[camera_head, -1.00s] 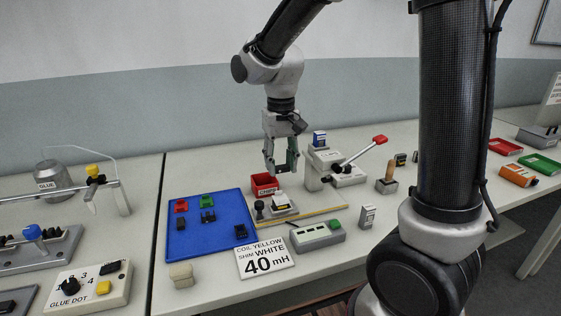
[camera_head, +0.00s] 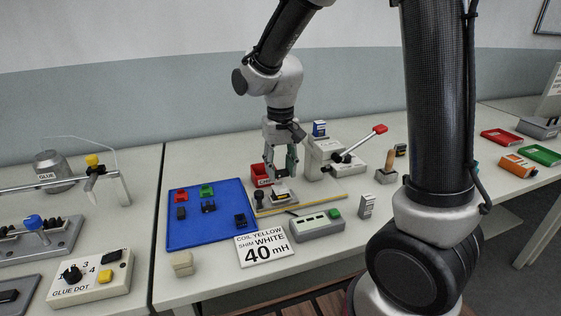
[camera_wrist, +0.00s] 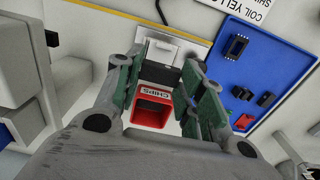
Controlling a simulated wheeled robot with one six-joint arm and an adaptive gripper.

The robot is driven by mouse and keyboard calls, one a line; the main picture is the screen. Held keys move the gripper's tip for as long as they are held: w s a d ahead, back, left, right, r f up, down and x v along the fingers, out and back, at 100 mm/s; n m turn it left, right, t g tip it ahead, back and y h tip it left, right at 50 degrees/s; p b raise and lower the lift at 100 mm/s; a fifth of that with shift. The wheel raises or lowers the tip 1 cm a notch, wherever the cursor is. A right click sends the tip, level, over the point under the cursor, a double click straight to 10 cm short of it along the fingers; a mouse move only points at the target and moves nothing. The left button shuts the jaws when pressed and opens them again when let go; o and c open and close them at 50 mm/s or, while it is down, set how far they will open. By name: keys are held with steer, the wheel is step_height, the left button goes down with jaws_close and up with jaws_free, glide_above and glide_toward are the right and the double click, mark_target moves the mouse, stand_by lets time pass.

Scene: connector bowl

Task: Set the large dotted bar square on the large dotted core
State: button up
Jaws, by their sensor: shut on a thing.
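In the wrist view my gripper (camera_wrist: 160,68) is shut on a small dark bar (camera_wrist: 156,73), which lies across between the green-sided fingers. Dots on it cannot be made out. A pale block (camera_wrist: 163,46) shows just beyond the bar in the wrist view. The core in the fixture is mostly hidden by the bar and fingers, so whether bar and core touch cannot be told.
A red CHIPS bin (camera_head: 259,175) stands close behind the fixture. A lever press (camera_head: 340,160) with a red handle is at right. A blue tray (camera_head: 200,236) with black, red and green parts lies left. A sign (camera_head: 264,249) and grey meter (camera_head: 316,228) are in front.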

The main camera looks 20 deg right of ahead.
steer(key=shift+f, duration=1.95)
steer(key=o, duration=1.1)
